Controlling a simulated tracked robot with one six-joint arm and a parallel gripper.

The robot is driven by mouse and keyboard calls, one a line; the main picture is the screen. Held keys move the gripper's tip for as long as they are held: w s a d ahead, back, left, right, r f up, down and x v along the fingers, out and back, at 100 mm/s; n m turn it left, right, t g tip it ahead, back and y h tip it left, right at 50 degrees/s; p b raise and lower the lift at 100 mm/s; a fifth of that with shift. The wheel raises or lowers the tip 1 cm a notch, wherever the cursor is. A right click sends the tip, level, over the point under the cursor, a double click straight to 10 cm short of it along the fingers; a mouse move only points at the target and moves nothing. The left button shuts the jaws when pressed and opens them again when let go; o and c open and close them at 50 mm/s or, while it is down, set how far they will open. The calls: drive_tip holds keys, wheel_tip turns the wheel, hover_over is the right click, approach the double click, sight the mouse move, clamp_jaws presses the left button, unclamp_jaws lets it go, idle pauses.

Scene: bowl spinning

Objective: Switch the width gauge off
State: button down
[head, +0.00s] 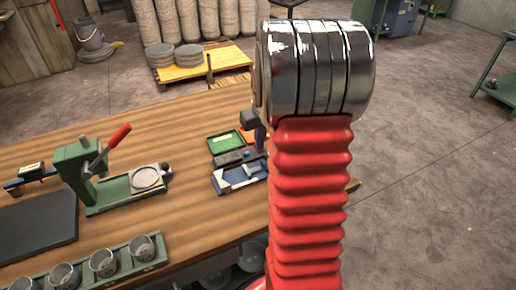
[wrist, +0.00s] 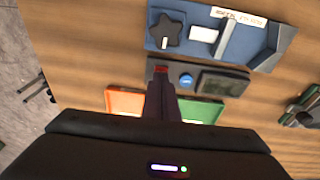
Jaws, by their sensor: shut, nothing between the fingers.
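A dark grey box (wrist: 210,78) has a red button (wrist: 160,70), a blue button (wrist: 186,80) and a dark display (wrist: 222,82) in the wrist view. It looks like the width gauge's control unit, but I cannot read a name on it. My gripper (wrist: 161,88) is shut and empty, its fingertips over the box's left end, just beside the red button. I cannot tell whether they touch. In the head view the box (head: 235,157) lies on the bench, and my gripper (head: 261,136) is partly hidden behind my arm. Whether the display is lit is unclear.
A blue plate (wrist: 270,48) with a dark knob and slide lies beside the box. Orange (wrist: 126,100) and green (head: 226,141) trays lie on its other side. A green lever press (head: 80,165) and a rack of cups (head: 105,264) stand left on the wooden bench.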

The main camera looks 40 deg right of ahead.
wheel_tip(320, 180, up, 7)
idle(1.3)
idle(0.5)
drive_tip(key=s+a+r+n+t, duration=0.1)
drive_tip(key=s+a, duration=0.4)
drive_tip(key=a, duration=0.5)
drive_tip(key=s+a+r+n+t, duration=0.1)
drive_tip(key=s+a+r, duration=0.3)
drive_tip(key=a, duration=0.7)
drive_tip(key=s+a+r+n+t, duration=0.1)
drive_tip(key=s+a+r, duration=0.1)
drive_tip(key=s+a, duration=0.5)
drive_tip(key=a, duration=0.4)
drive_tip(key=shift+s+r+t, duration=0.15)
drive_tip(key=shift+t, duration=0.25)
drive_tip(key=shift+s, duration=0.15)
